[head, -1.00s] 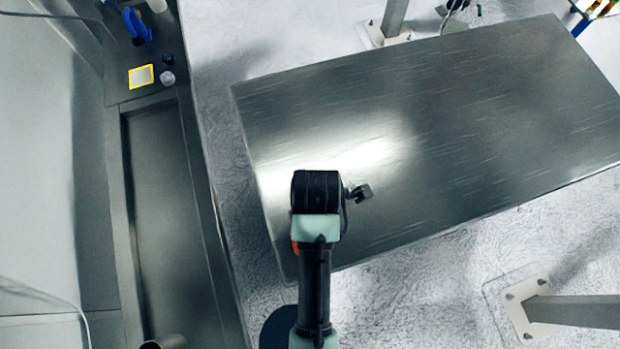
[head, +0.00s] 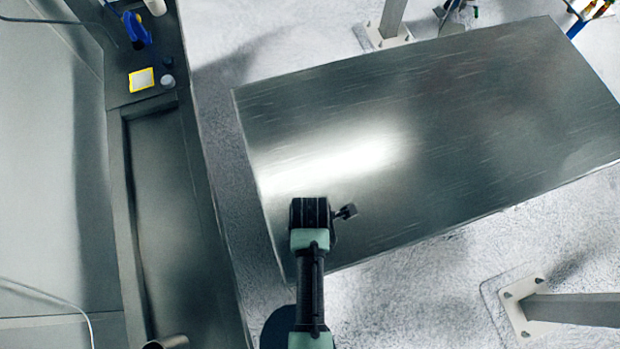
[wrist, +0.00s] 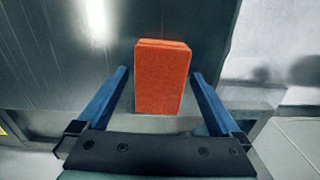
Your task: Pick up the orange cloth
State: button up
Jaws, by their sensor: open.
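The orange cloth (wrist: 162,80) shows in the wrist view as a folded, block-like upright shape near the middle. My gripper (wrist: 160,73) is open, with one blue finger on each side of the cloth. A gap shows between each finger and the cloth, and I see no contact. How far the fingertips are from the cloth in depth, I cannot tell. In the head view, my wrist (head: 310,215) is over the near left part of the metal table, and the cloth and fingers are hidden there.
The metal table (head: 470,130) has a wide bare top. At left is a dark counter (head: 165,200) with a yellow-edged square (head: 141,79), a blue item (head: 137,28) and small caps. A table leg foot (head: 525,305) is at lower right.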

jog(key=c, duration=1.4)
jog(key=shift+r, duration=0.15)
notch_tip(320, 180, up, 10)
jog(key=shift+f+b, duration=0.1)
jog(key=shift+b, duration=0.35)
jog(key=o, duration=0.7)
jog(key=c, duration=0.5)
jog(key=shift+w+f, duration=0.1)
